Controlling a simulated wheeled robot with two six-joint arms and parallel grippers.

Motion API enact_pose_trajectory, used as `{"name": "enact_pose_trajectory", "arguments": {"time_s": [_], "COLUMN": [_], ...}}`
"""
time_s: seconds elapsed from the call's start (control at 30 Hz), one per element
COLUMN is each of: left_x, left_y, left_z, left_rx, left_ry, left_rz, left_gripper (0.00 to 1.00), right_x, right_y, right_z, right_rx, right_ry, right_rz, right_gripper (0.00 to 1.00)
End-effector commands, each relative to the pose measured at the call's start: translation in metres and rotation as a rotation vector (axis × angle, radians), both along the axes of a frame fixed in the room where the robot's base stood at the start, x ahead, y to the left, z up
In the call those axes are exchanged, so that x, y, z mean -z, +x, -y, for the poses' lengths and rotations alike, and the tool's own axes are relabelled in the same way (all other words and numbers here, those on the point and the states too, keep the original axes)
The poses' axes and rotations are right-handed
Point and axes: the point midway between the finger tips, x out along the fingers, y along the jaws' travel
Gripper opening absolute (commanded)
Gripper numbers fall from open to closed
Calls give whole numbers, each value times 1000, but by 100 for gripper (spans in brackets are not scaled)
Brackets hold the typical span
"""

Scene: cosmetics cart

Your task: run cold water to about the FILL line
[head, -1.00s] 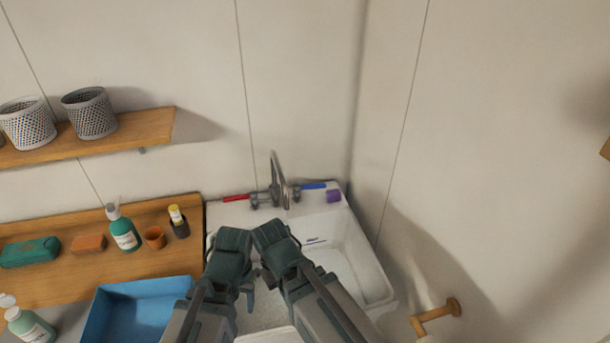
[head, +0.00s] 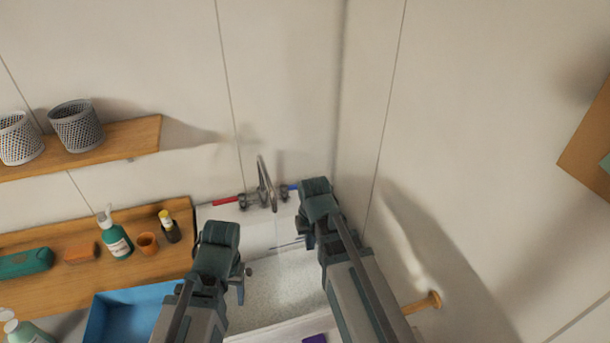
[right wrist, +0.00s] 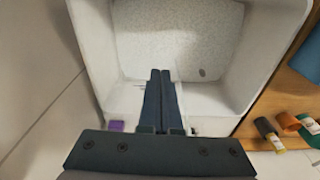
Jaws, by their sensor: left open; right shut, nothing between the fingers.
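The white sink (head: 280,285) is below the grey faucet (head: 265,185). The red tap handle (head: 225,201) points left. Only a bit of the blue tap handle (head: 293,187) shows; my right gripper (head: 316,192) covers the rest. A faint pale streak runs below the spout; I cannot tell if it is water. A short dark mark (head: 290,244) shows on the basin's back wall; its text is unreadable. In the right wrist view my right fingers (right wrist: 160,78) are shut and empty above the sink's edge. My left gripper (head: 220,238) is over the basin's left side, its fingers mostly hidden.
A blue tray (head: 130,312) stands in front. A purple object (head: 315,339) is at the bottom edge. Walls close in behind and right.

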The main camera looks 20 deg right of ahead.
Motion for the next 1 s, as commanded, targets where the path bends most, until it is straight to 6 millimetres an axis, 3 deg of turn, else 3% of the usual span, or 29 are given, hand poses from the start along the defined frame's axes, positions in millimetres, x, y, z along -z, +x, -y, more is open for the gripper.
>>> {"name": "enact_pose_trajectory", "arguments": {"time_s": [0.03, 0.17, 0.4, 0.5, 0.6, 0.7, 1.0], "left_x": [1, 1, 1, 1, 1, 1, 4], "left_y": [0, 0, 0, 0, 0, 0, 0], "left_z": [0, 0, 0, 0, 0, 0, 0], "left_rx": [0, 0, 0, 0, 0, 0, 1], "left_ry": [0, 0, 0, 0, 0, 0, 0], "left_rz": [0, 0, 0, 0, 0, 0, 0], "left_gripper": [57, 57, 57, 57, 57, 57, 57], "right_x": [1, -1, -6, -9, -11, -12, -9], "right_y": [41, 114, 280, 335, 369, 385, 388], "right_z": [4, 17, 56, 74, 86, 92, 94], "right_rx": [6, 22, 59, 74, 82, 86, 87], "right_ry": [-1, -1, -7, -10, -13, -14, -15], "right_rz": [16, 62, 170, 209, 237, 251, 257], "right_gripper": [0, 0, 0, 0, 0, 0, 0]}}
